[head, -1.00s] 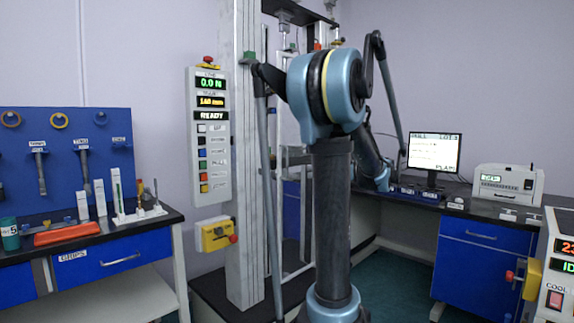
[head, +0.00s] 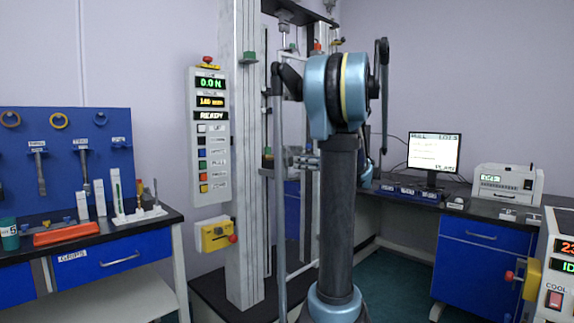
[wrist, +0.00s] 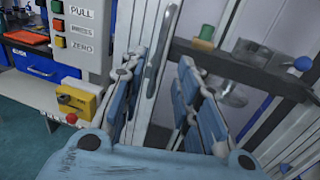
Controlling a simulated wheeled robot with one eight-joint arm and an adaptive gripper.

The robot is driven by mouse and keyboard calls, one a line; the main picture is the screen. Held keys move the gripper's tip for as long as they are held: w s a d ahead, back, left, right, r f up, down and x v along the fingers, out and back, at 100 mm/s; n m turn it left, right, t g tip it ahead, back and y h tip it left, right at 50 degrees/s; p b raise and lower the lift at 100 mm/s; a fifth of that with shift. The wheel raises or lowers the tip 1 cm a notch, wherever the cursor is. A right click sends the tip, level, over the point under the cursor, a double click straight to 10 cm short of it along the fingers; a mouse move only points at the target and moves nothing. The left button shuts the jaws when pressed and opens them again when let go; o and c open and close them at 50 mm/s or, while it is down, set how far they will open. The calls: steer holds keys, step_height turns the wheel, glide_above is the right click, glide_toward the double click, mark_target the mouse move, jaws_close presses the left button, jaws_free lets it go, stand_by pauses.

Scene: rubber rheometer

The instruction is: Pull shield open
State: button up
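The shield is a clear panel in a pale upright frame at the front of the tall test machine, and its edges are hard to make out. A long grey upright handle (wrist: 163,48) shows on a pale post in the wrist view. My gripper (wrist: 157,75) is open, its two blue-grey fingers apart. The handle appears between and beyond the fingertips, with no clear contact. In the head view my arm covers much of the shield, and the handle cannot be made out.
The machine's control panel (head: 210,135) and a yellow switch box (head: 215,235) are left of the frame. A dark crossbar (wrist: 235,62) lies behind the right finger. A bench with tools (head: 125,225) is at left; a monitor (head: 434,152) and printer (head: 508,183) stand at right.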

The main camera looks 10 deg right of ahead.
glide_above(287, 176)
steer(key=shift+w, duration=0.45)
steer(key=shift+c, duration=0.5)
jaws_close()
